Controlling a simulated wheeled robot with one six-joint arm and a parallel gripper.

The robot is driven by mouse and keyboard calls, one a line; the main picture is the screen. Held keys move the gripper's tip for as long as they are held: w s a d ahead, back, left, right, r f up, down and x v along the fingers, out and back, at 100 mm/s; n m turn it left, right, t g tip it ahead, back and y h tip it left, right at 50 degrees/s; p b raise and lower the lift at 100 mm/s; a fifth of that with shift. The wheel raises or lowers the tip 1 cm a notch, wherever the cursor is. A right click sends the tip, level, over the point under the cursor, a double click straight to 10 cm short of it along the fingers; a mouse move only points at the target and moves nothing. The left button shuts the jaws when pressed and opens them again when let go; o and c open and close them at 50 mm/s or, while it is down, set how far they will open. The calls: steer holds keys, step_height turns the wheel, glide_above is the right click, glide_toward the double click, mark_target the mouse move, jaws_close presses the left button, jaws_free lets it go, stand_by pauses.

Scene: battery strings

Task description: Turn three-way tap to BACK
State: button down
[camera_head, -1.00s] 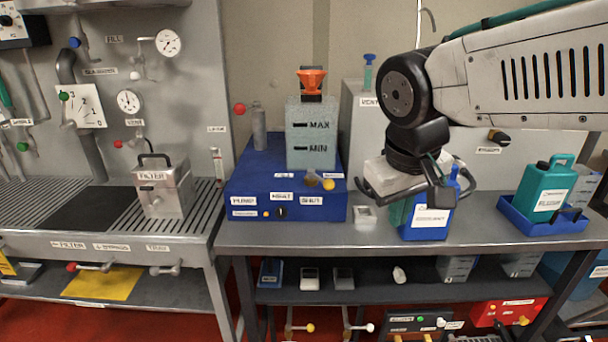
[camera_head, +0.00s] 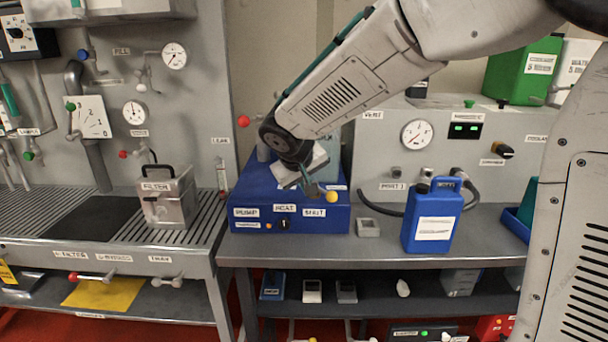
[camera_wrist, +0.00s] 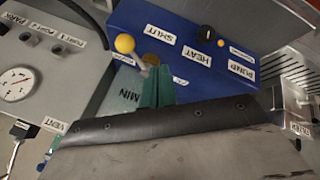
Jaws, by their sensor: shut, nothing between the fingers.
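My gripper (camera_head: 310,190) is shut and empty, in front of the blue box. In the wrist view its green fingers (camera_wrist: 156,88) are together over the clear tank (camera_wrist: 122,92), close to a brass fitting and a lever with a yellow ball (camera_wrist: 124,43). The yellow ball (camera_head: 331,197) also shows in the head view, just right of the fingertips; a gap seems to remain. I see no legible BACK label and cannot tell for sure which valve is the three-way tap. A red-ended handle (camera_head: 95,276) is under the left bench. My arm hides most of the tank.
The blue box (camera_head: 245,200) carries PUMP, HEAT and SHUT labels. A metal filter box (camera_head: 168,200) stands on the left bench. A blue jug (camera_head: 434,218) and a small grey block (camera_head: 368,228) stand right of the blue box. A grey panel with a gauge (camera_head: 416,134) is behind.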

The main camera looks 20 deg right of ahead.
mark_target(327, 193)
steer(key=w+d+f, duration=0.2)
steer(key=d+f, duration=0.1)
steer(key=d, duration=0.1)
steer(key=shift+w+d+f, duration=0.3)
steer(key=shift+w+d, duration=0.1)
steer(key=shift+d, duration=0.9)
steer(key=shift+f, duration=0.1)
steer(key=shift+s, duration=0.1)
